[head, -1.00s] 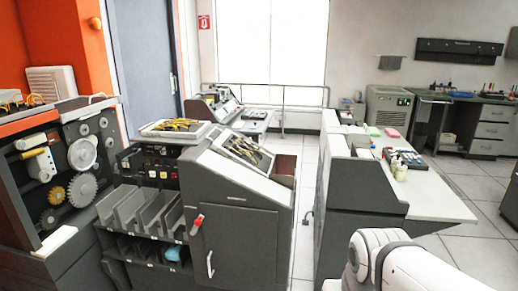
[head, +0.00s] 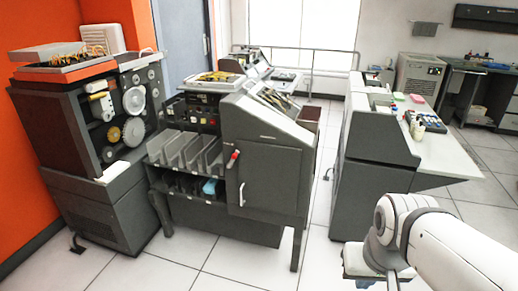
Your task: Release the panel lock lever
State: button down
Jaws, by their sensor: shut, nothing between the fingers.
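A small lever with a red grip (head: 233,157) sits at the upper left edge of the grey cabinet door (head: 265,182) on the front of the card machine. It slants up to the right, and its lower end is too small to make out. A pale vertical door handle (head: 241,194) is just below it on the same door. The door looks closed. My white arm shows at the lower right, well apart from the lever. My gripper is not in view.
Sorting pockets (head: 187,150) stick out left of the lever, with a blue item (head: 210,187) below. A gear cabinet (head: 120,110) stands further left. A grey desk unit (head: 375,150) stands right. White tiled floor (head: 215,262) is clear in front.

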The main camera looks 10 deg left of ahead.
aim_at(234, 156)
jog(key=u, duration=0.4)
jog(key=i, duration=1.05)
jog(key=z, duration=0.05)
